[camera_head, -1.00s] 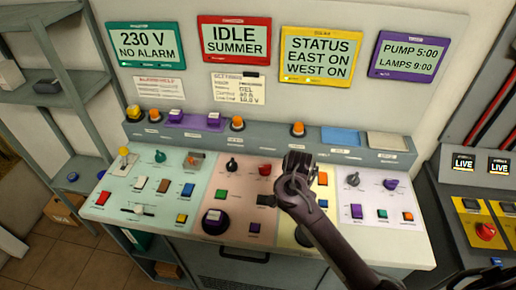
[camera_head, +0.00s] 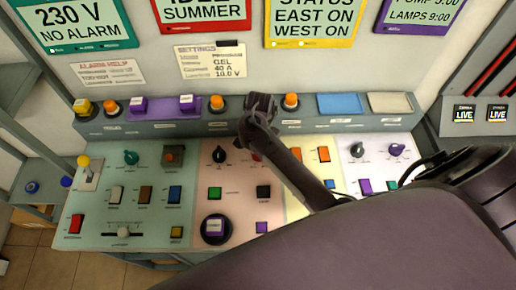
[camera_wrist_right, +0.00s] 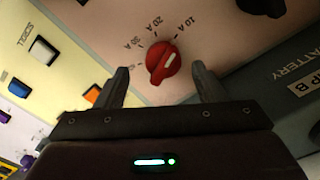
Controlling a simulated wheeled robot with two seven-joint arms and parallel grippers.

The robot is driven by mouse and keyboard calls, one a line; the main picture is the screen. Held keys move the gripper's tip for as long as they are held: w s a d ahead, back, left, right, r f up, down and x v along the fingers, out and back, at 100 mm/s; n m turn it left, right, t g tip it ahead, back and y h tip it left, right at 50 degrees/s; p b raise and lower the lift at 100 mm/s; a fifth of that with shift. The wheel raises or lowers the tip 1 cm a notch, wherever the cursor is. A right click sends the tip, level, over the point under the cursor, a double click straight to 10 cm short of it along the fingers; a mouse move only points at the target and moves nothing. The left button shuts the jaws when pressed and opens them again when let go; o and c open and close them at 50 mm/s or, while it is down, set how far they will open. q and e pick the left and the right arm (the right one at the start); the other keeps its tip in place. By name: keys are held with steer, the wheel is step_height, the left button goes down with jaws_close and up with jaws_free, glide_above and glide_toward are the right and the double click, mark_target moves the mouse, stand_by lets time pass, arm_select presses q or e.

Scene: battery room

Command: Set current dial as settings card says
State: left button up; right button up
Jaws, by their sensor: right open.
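The settings card (camera_head: 212,60) hangs on the wall in the head view; it reads program GEL, current 40 A and 10.0 V. In the right wrist view the red current dial (camera_wrist_right: 163,63) sits on the pink panel, with 10 A, 20 A and 30 A marks around it; a further mark is too unclear to read. Its white pointer line leans toward 10 A. My right gripper (camera_wrist_right: 160,69) is open, one finger on each side of the dial, with gaps on both sides. In the head view my right arm mostly hides the dial. My left gripper is out of view.
Wall displays hang above. Another panel with LIVE labels (camera_head: 464,115) stands at the right.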

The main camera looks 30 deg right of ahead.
steer(key=f, duration=0.3)
steer(key=shift+w+f, duration=0.15)
steer(key=shift+w, duration=0.15)
steer(key=shift+c, duration=2.8)
steer(key=c, duration=0.4)
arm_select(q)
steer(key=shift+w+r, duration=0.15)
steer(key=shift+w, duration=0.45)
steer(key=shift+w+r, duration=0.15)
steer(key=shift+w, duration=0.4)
